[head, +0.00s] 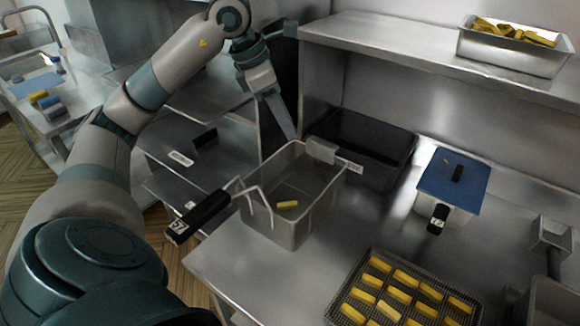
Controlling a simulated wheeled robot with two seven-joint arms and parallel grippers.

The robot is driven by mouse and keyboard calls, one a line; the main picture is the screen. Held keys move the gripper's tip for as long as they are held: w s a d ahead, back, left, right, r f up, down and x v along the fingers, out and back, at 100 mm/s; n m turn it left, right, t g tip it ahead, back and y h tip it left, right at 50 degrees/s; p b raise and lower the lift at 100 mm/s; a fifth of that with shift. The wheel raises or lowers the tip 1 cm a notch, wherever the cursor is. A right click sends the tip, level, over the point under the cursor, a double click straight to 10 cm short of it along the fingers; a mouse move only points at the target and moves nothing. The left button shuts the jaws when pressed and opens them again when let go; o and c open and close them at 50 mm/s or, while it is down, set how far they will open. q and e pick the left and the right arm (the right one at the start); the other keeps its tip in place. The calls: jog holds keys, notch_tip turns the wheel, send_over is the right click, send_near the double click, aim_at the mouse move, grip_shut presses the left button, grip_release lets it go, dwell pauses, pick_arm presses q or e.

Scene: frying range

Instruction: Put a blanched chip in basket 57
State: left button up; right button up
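The basket labelled 57 on its black handle (184,220) is a grey mesh basket (262,222) standing on the steel counter. One yellow chip (288,205) lies on its floor. Several yellow chips (403,275) lie in rows on a wire rack tray (343,310) at the lower right. My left gripper (289,132) points down by the basket's far left rim. I see its fingers edge-on, so I cannot tell whether they are open or shut. No chip shows in it. My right gripper is not in view.
A black bin (365,135) stands behind the basket. A blue-lidded container (455,182) stands to its right. A steel pan of chips (510,50) sits on the upper shelf (400,45). Bare counter (330,260) lies between basket and rack.

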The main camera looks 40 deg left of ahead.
pick_arm(q)
jog(key=p+v, duration=0.1)
jog(key=v, duration=1.6)
jog(key=shift+r, duration=0.15)
dwell(0.8)
